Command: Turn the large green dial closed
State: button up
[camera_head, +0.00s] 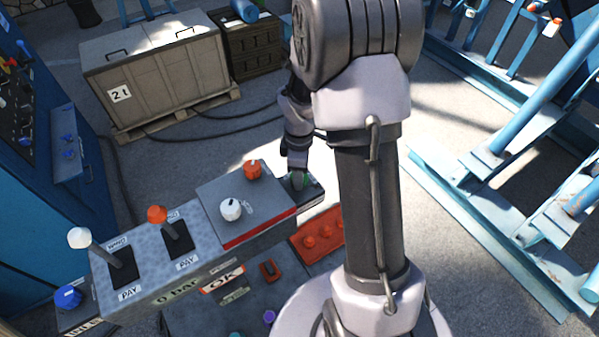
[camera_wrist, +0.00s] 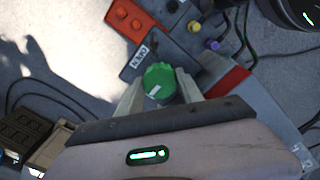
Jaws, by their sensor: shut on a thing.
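The large green dial (camera_wrist: 160,82) sits on a dark panel plate (camera_wrist: 138,58) with a white label beside it, in the wrist view. A white mark shows on the dial near its lower left edge. My gripper (camera_wrist: 160,92) has one finger on each side of the dial and is shut on it.
An orange knob (camera_head: 253,169) and a white knob (camera_head: 231,209) stand close left of my gripper. Levers with orange (camera_head: 157,214) and white (camera_head: 80,238) tops stand further left. A red button box (camera_head: 318,233) lies in front. A crate (camera_head: 155,70) stands behind.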

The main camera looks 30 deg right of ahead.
jog(key=shift+n, duration=0.3)
dwell(0.4)
jog(key=o, duration=1.4)
notch_tip(320, 180, up, 18)
jog(key=shift+f+p, duration=0.25)
jog(key=shift+p, duration=0.55)
jog(key=shift+a, duration=0.1)
